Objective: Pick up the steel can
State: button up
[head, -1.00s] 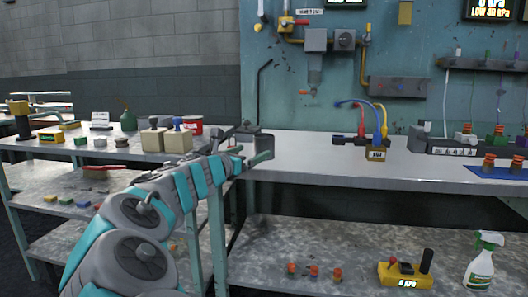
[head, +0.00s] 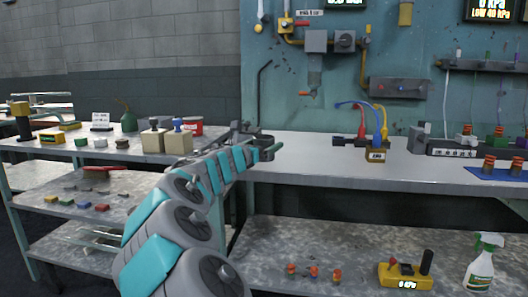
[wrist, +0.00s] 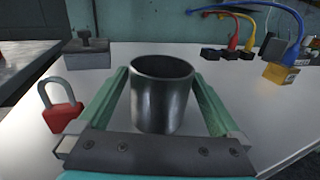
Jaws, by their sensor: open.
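The steel can (wrist: 162,98) is a dark grey, open-topped cylinder standing upright on the workbench. My gripper (wrist: 160,76) is open, with one green finger on each side of the can in the wrist view. I cannot tell whether either finger touches it. In the head view my gripper (head: 264,149) is at the left end of the bench, and the can there is small and partly hidden by it.
A red padlock (wrist: 62,112) lies left of the gripper. A grey block (wrist: 87,52) stands behind it. A yellow block with coloured cables (head: 375,155) stands farther right on the workbench (head: 330,172). The bench between is clear.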

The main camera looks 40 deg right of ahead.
jog(key=shift+c, duration=0.2)
jog(key=c, duration=1.3)
jog(key=shift+r, duration=0.1)
